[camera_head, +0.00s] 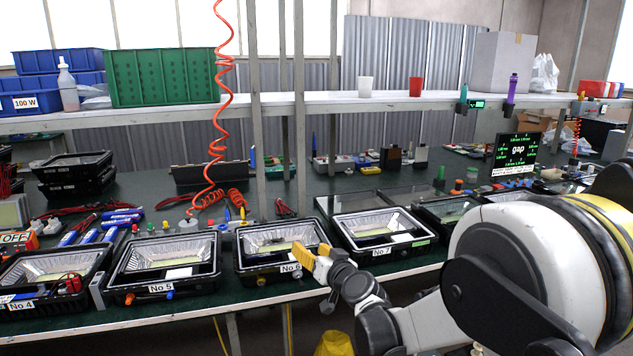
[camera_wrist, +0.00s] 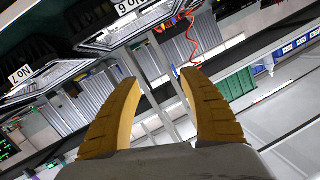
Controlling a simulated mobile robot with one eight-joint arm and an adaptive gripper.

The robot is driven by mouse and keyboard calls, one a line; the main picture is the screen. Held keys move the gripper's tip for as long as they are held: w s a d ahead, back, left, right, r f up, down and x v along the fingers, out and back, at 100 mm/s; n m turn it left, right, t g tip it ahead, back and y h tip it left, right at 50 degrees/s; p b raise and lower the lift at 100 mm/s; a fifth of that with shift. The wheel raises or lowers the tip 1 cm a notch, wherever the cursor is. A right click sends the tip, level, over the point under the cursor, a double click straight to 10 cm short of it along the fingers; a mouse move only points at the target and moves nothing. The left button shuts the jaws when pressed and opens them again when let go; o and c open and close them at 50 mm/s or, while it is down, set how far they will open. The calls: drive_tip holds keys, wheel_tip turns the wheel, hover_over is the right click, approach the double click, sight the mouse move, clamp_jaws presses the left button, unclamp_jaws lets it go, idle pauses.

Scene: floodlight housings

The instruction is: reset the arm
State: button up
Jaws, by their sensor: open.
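My gripper (camera_head: 320,261) is at the front edge of the bench, by the front right corner of the floodlight housing marked No 6 (camera_head: 281,240). In the wrist view its two yellow fingers (camera_wrist: 160,85) stand apart with nothing between them. My arm comes in from the right side of the head view. The No 6 housing also shows at the top of the wrist view (camera_wrist: 112,35). Whether the fingers touch the housing cannot be told from the head view.
Housings No 4 (camera_head: 43,291), No 5 (camera_head: 117,282) and No 7 (camera_head: 350,243) stand in the same row. A coiled red hose (camera_head: 220,120) hangs over the bench. A shelf (camera_head: 300,103) with bins runs behind. The floor in front is partly visible.

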drive_tip(key=s+d+r+g+h, duration=0.1)
drive_tip(key=s+d+r+g, duration=0.2)
drive_tip(key=s, duration=0.6)
drive_tip(key=s+d+r+g+h, duration=0.1)
drive_tip(key=s+d+r, duration=0.1)
drive_tip(key=s+d, duration=0.55)
drive_tip(key=s+d+f+g+h, duration=0.1)
drive_tip(key=s+d+f, duration=0.1)
drive_tip(key=s, duration=0.5)
drive_tip(key=s+d+f+m+g+h, duration=0.1)
drive_tip(key=s+d+f+h, duration=0.1)
drive_tip(key=s+d, duration=0.2)
drive_tip(key=s+d+f+g+h, duration=0.1)
drive_tip(key=s+d, duration=0.3)
drive_tip(key=s, duration=0.6)
drive_tip(key=shift+s+f+m+h, duration=0.3)
drive_tip(key=shift+s+f+h, duration=0.05)
drive_tip(key=shift+f+h, duration=0.2)
